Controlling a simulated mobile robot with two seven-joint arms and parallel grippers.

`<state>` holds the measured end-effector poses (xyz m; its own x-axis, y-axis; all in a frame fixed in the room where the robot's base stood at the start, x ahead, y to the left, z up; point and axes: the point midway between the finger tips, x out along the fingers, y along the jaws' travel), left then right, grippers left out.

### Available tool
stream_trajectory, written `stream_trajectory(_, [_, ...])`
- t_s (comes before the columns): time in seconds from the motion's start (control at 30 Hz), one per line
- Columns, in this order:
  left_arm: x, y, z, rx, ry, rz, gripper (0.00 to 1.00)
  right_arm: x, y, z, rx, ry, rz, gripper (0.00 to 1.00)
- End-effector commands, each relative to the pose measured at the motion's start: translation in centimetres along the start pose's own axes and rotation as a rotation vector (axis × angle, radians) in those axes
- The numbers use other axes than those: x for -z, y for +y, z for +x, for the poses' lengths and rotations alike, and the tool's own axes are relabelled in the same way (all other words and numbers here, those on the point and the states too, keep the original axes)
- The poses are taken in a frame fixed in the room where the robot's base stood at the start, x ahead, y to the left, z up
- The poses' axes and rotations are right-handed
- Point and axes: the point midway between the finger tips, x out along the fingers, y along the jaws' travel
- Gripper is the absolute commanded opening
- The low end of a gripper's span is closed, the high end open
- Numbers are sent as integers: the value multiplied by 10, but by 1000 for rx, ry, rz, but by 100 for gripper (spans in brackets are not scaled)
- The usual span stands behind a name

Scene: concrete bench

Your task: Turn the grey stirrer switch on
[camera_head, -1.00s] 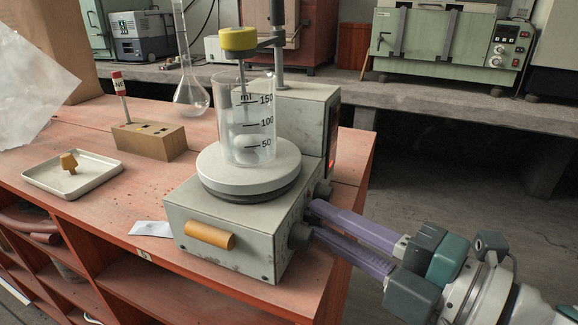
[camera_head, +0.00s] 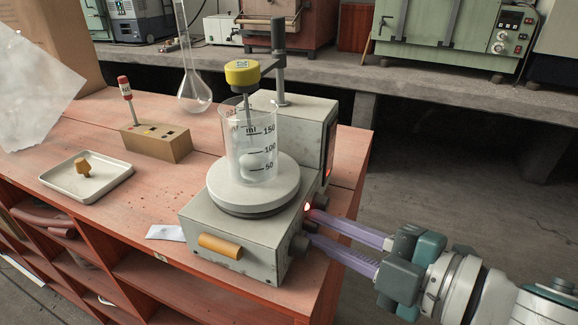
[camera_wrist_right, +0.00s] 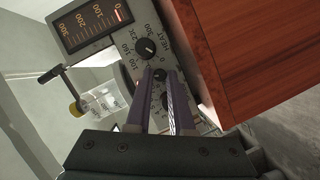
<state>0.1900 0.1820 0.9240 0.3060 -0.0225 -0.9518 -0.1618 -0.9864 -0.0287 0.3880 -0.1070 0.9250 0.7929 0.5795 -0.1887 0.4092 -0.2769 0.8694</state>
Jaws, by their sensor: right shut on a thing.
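The grey stirrer hotplate (camera_head: 235,235) stands at the right end of the red bench, its control side facing right. My right gripper (camera_head: 311,227) reaches it from the right, with its two purple fingers against the control side. In the right wrist view the fingertips (camera_wrist_right: 158,80) are shut around the small stirrer switch (camera_wrist_right: 160,75), which they partly hide. The round heat knob (camera_wrist_right: 147,48) sits beside it, outside the fingers. A small red light (camera_head: 307,207) glows on the control side near the upper finger. My left gripper is not in view.
A glass beaker (camera_head: 250,150) stands on the round plate under a yellow-capped stirring head (camera_head: 242,72). A tray (camera_head: 75,190), a wooden block (camera_head: 160,148) and a flask (camera_head: 194,95) are on the left. Right of the bench is open floor.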

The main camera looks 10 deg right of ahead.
Motion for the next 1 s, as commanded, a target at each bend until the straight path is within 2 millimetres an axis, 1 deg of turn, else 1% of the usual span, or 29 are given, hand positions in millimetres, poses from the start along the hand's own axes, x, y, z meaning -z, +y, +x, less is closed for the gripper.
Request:
stream_trajectory(0.17, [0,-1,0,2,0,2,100,0,0,0,0,0,1,0])
stream_trajectory(0.2, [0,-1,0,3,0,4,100,0,0,0,0,0,0,25])
stream_trajectory(0.27, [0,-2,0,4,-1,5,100,0,0,0,0,0,0,32])
stream_trajectory(0.3, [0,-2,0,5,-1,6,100,0,0,0,0,0,0,33])
stream_trajectory(0.53, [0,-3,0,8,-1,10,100,0,0,-1,0,0,0,33])
stream_trajectory(0.63, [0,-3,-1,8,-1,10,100,0,0,-9,1,-1,1,33])
stream_trajectory(0.77, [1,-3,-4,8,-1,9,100,0,0,-31,3,-2,-1,33])
stream_trajectory(0.9, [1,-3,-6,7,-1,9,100,0,-1,-59,4,-2,1,33])
stream_trajectory(1.0, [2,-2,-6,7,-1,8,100,0,-1,-77,3,-1,0,33])
